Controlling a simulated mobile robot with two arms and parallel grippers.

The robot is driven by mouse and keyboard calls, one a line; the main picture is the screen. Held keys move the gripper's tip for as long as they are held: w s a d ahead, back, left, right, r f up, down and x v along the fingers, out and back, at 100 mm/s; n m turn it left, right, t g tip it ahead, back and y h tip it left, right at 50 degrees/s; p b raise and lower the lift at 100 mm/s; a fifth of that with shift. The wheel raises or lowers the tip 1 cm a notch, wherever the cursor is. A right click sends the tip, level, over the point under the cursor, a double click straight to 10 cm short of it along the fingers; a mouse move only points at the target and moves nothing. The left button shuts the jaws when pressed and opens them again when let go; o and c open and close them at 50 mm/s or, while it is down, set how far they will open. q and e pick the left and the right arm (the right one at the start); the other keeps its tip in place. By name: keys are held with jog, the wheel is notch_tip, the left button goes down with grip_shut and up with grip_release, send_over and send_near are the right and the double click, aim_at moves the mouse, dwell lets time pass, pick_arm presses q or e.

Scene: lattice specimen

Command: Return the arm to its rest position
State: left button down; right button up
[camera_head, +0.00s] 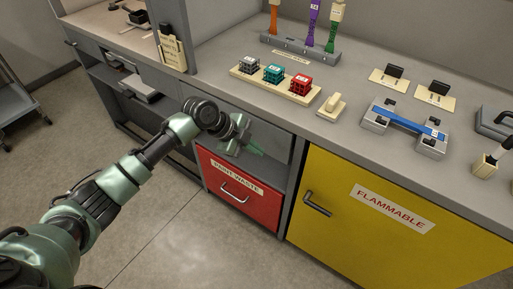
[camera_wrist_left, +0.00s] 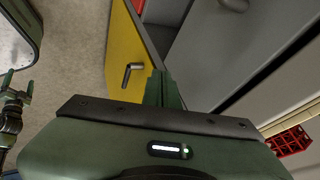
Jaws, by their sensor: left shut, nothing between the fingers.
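My left arm (camera_head: 150,155) comes in from the lower left in the head view and reaches out in front of the bench. Its gripper (camera_head: 256,152) is in front of the grey panel just above the red drawer, below the benchtop edge. In the left wrist view the green fingers (camera_wrist_left: 163,92) are together, with nothing between them. They are clear of the benchtop objects.
The bench front has a red "PAINT WASTE" drawer (camera_head: 239,196) and a yellow "FLAMMABLE" cabinet (camera_head: 350,225). On top are a rack with lattice cubes (camera_head: 272,83) and a blue-barred fixture (camera_head: 407,125). Open floor (camera_head: 165,245) lies before the bench.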

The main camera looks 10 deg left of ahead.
pick_arm(q)
jog(key=v, duration=0.6)
jog(key=a+f+n+t+y, duration=0.15)
jog(key=f+n, duration=0.25)
jog(key=f, duration=0.4)
jog(key=a+f+n, duration=0.3)
jog(key=f+n, duration=0.1)
jog(key=f, duration=0.5)
jog(key=s+a+f+n+y+p, duration=0.1)
jog(key=s+a+f+n, duration=0.2)
jog(key=f, duration=0.5)
jog(key=s+a+f+n+y, duration=0.1)
jog(key=s+f+n+y, duration=0.1)
jog(key=s+f, duration=0.45)
jog(key=s+a+f+n+g+y, duration=0.1)
jog(key=s+a+f+n+g, duration=0.15)
jog(key=s+f, duration=1.1)
jog(key=s+d+f+n, duration=0.1)
jog(key=s+f, duration=0.2)
jog(key=s, duration=0.9)
jog(key=s+d+f+n+g, duration=0.1)
jog(key=s+d+f+n, duration=0.1)
jog(key=s, duration=1)
jog(key=shift+s+d+f+y+p, duration=0.15)
jog(key=shift+s+f+y+p, duration=0.15)
jog(key=shift+f+y+p, duration=0.25)
pick_arm(e)
jog(key=shift+w+d+r, duration=0.5)
jog(key=shift+d+r, duration=0.15)
jog(key=shift+r, duration=0.15)
